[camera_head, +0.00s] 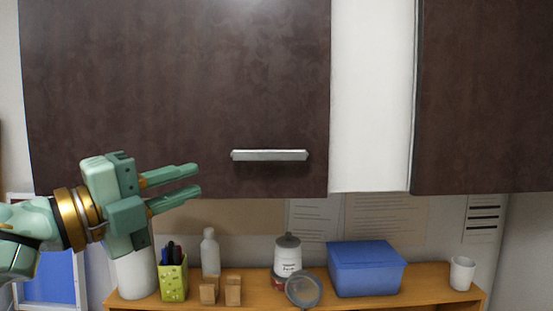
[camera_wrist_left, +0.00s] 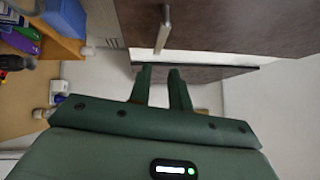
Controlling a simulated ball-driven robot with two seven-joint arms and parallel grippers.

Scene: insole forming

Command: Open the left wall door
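The left wall door (camera_head: 170,90) is a dark brown panel at the upper left of the head view, and it looks shut. Its silver bar handle (camera_head: 269,155) runs level near the lower edge. My left gripper (camera_head: 198,180) is green, in front of the door's lower part and left of the handle, apart from it in the picture. Its two fingers point right with a gap between them and nothing in it. In the left wrist view the handle (camera_wrist_left: 163,30) shows ahead of the fingertips (camera_wrist_left: 160,70). My right gripper is not in view.
A second dark door (camera_head: 483,95) hangs at the right beyond a white panel (camera_head: 371,95). Below, a wooden shelf (camera_head: 430,285) holds a blue box (camera_head: 366,268), a white cup (camera_head: 462,273), a bottle (camera_head: 210,252), a green pen holder (camera_head: 173,280) and a jar (camera_head: 288,257).

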